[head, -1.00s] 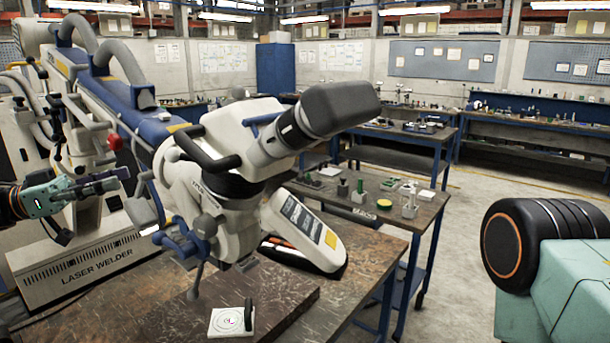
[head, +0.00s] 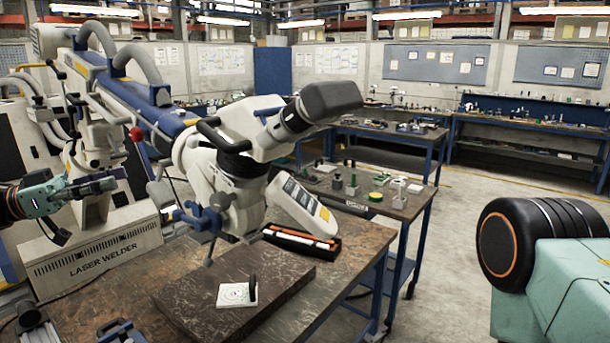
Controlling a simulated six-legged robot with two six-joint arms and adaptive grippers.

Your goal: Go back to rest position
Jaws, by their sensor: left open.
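The microscope (head: 245,135), white with a dark grey eyepiece, hangs on a jointed blue and white arm (head: 135,95) over the workbench. My left gripper (head: 113,181) is at the left edge, open and empty, in front of the white laser welder cabinet (head: 95,255). It appears apart from the microscope, with a clear gap in the picture to the microscope's handles and knobs. My right gripper is out of view; only a teal and black part of my right arm shows at the lower right.
The brown workbench (head: 345,262) carries a dark slab (head: 205,297) with a white target plate (head: 237,293) and a black tray of tools (head: 300,240). A side table (head: 410,204) with small parts stands behind. Open floor (head: 465,235) lies right of the benches.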

